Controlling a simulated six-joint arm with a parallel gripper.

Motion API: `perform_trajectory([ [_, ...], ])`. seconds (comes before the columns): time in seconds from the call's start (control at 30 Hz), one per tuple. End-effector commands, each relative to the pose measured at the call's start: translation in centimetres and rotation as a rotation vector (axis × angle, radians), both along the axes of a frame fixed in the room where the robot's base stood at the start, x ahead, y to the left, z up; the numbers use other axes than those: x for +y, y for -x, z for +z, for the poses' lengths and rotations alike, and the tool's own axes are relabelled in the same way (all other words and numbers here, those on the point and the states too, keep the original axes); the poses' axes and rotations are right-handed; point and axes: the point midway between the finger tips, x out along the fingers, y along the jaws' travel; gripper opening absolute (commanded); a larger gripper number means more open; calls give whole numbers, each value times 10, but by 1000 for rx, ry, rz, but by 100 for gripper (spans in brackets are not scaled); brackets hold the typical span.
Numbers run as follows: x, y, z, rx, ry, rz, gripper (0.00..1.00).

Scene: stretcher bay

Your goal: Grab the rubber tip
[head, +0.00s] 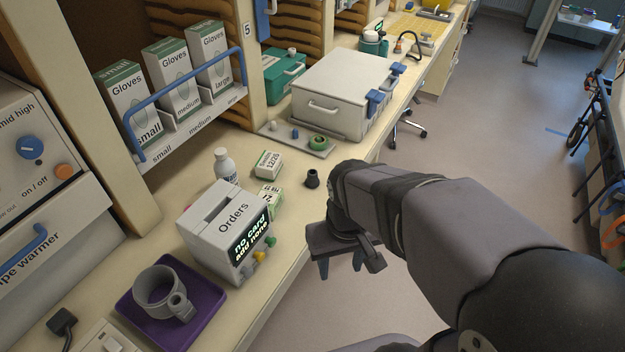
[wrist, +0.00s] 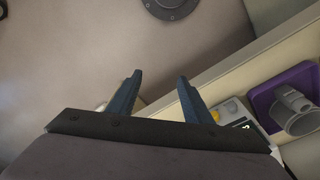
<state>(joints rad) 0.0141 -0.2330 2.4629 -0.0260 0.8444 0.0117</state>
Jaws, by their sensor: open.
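The rubber tip (head: 312,178) is a small dark flared piece, standing upright on the bench near its front edge in the head view. It stands just right of the small green and white cartons and left of my wrist. I cannot make it out in the wrist view. My gripper (head: 340,266) hangs beyond the bench's front edge, over the floor, to the lower right of the rubber tip and apart from it. In the wrist view my gripper (wrist: 160,76) has its two blue fingers spread with nothing between them.
The grey Orders box (head: 207,237) stands left of my gripper. A purple tray (head: 205,325) holds a grey ring-shaped holder (head: 160,292). A large grey case (head: 345,85) stands farther along the bench.

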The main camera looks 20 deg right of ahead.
Motion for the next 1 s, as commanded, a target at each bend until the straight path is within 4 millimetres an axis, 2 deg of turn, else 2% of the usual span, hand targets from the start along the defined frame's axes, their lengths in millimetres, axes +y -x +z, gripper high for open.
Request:
perform_trajectory([
  [0.27,-23,-67,-19,-196,48,-8,45],
  [0.37,-35,-102,-26,-302,68,-4,45],
  [0.53,-53,-173,-34,-536,92,19,45],
  [0.7,-62,-235,-32,-781,81,63,45],
  [0.8,-63,-264,-29,-924,57,91,45],
  [1.0,-57,-302,-17,-1204,-32,151,45],
])
